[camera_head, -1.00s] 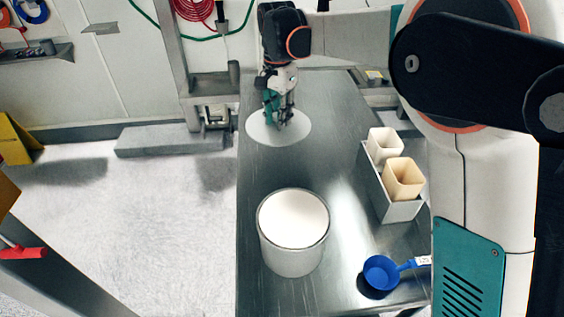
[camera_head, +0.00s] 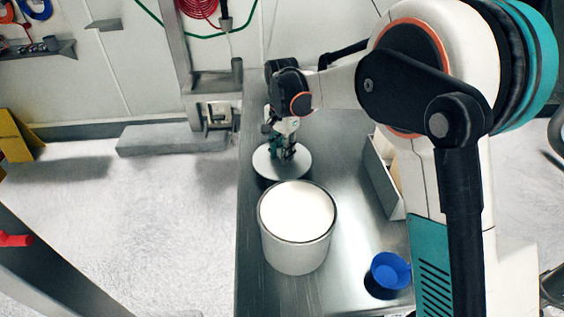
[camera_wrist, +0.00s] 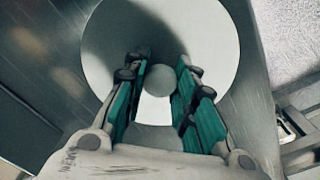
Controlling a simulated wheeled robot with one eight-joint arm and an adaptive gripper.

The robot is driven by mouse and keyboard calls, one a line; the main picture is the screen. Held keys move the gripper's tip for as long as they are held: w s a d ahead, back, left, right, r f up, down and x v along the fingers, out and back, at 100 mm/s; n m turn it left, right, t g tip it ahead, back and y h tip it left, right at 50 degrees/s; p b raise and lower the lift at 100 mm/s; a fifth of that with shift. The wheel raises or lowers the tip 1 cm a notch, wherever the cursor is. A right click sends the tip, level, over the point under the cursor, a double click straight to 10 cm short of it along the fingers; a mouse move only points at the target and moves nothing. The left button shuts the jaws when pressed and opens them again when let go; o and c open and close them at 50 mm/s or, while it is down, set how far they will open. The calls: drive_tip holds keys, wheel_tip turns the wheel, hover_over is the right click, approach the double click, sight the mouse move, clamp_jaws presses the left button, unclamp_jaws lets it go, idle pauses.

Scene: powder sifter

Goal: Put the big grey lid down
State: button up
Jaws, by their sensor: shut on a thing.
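The big grey lid (camera_head: 265,168) is a flat, pale round disc with a small round knob in its middle. It lies level at the far part of the metal table, just behind the round container. My gripper (camera_head: 282,154) points down over the lid's middle, shut on its knob. In the wrist view the lid (camera_wrist: 213,40) fills the top centre, with the knob (camera_wrist: 154,80) between my gripper's fingers (camera_wrist: 162,62). I cannot tell whether the lid's underside touches the table.
A round metal container (camera_head: 293,253) with white contents stands open, close in front of the lid. A blue scoop (camera_head: 389,270) lies at the front right. A grey box (camera_head: 383,177) at the right is partly hidden by my arm. The table (camera_head: 342,160) is clear right of the lid.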

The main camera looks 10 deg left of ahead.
drive_tip(key=shift+f+b, duration=0.5)
drive_tip(key=shift+f, duration=1.35)
drive_tip(key=shift+f, duration=0.1)
drive_tip(key=o, duration=1.1)
drive_tip(key=shift+c, duration=0.2)
wheel_tip(320, 180, up, 12)
drive_tip(key=p, duration=0.3)
drive_tip(key=shift+p, duration=0.4)
